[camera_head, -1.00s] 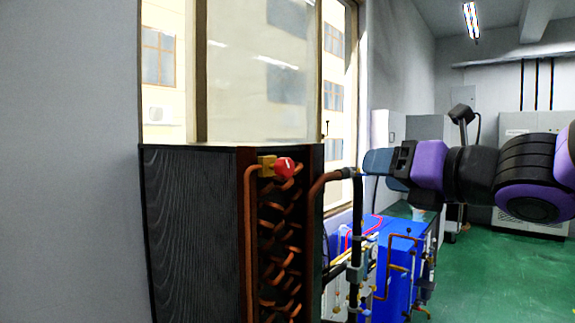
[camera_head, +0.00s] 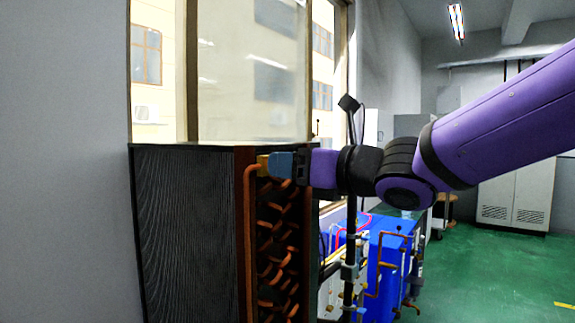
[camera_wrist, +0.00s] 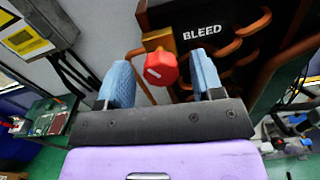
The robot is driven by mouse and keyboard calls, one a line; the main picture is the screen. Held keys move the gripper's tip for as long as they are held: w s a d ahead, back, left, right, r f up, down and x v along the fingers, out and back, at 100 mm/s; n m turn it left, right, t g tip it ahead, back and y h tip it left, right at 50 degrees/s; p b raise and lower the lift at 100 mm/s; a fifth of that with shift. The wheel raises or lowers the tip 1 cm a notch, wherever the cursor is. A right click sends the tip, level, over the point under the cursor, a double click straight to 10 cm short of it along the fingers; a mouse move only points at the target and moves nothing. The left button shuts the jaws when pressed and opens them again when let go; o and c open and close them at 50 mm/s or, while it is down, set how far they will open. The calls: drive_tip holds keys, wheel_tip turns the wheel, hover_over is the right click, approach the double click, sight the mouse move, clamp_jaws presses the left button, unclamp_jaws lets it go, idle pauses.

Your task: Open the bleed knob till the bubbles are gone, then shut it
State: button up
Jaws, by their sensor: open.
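The red bleed knob (camera_wrist: 160,69) sits on a brass fitting (camera_wrist: 157,40) beside the white word BLEED in the wrist view. My gripper (camera_wrist: 163,78) is open, with one blue finger on each side of the knob and a gap visible on both sides. In the head view my gripper (camera_head: 280,165) is at the brass fitting (camera_head: 263,165) at the top of the coil unit and hides the knob. No bubbles can be made out in either view.
The dark coil unit (camera_head: 188,230) has copper pipes (camera_head: 250,240) running down its open side. A blue machine (camera_head: 385,265) with pipes and gauges stands behind it to the right. Green floor (camera_head: 480,280) is clear at the right.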

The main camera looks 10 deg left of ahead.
drive_tip(key=shift+w+a, duration=0.25)
drive_tip(key=shift+a, duration=0.3)
drive_tip(key=c, duration=0.9)
drive_tip(key=shift+c, duration=0.2)
